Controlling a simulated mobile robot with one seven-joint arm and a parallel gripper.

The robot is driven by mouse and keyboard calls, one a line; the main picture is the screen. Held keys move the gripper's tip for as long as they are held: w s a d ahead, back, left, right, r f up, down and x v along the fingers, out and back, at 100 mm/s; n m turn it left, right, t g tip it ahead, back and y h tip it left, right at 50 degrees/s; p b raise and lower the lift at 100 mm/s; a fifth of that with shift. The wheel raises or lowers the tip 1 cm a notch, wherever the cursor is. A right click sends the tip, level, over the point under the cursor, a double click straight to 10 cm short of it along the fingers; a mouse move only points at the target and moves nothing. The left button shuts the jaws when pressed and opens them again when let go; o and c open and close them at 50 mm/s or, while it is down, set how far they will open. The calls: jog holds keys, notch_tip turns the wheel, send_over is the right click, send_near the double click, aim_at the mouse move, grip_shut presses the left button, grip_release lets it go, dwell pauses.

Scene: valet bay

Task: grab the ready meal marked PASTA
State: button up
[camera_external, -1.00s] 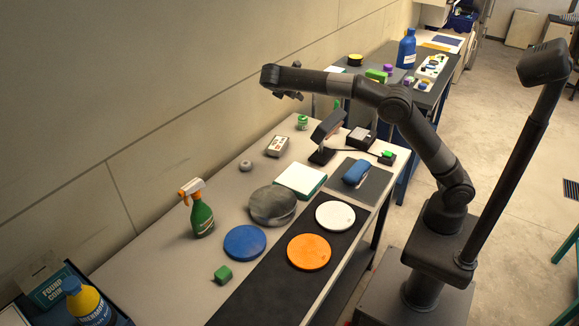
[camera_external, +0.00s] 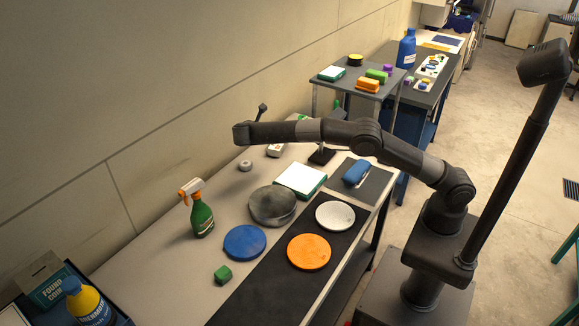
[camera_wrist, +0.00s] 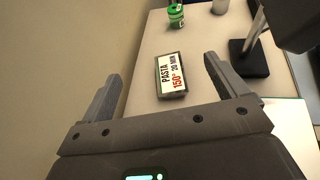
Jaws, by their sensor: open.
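The ready meal (camera_wrist: 172,77) is a flat pack with a dark rim. Its pale label reads PASTA, 150° and 20 MIN in the wrist view. It lies flat on the pale bench, beyond and between my fingers. My gripper (camera_wrist: 162,67) is open and empty, with one finger on each side of the pack in the picture and clear of it. In the external view the ready meal (camera_external: 275,150) is partly hidden behind my arm. My wrist is above the back of the bench near the wall, and the fingers are hard to make out there.
A green can (camera_wrist: 176,15) stands beyond the meal. A dark stand (camera_wrist: 248,58) is to its right. A grey ring-like object (camera_external: 245,165), a white-topped box (camera_external: 300,179) and a spray bottle (camera_external: 201,212) are on the bench. The wall is close at left.

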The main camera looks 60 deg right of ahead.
send_near(275, 147)
jog(key=shift+d+f, duration=0.15)
jog(key=shift+d, duration=0.3)
jog(key=shift+w+d+f, duration=0.15)
jog(key=shift+d+f, duration=0.05)
jog(key=shift+f, duration=0.1)
jog(key=x, duration=1)
jog(key=shift+w+d+r, duration=0.1)
jog(key=shift+c, duration=0.5)
jog(key=c, duration=1.2)
jog(key=shift+o, duration=0.2)
jog(key=shift+r, duration=0.1)
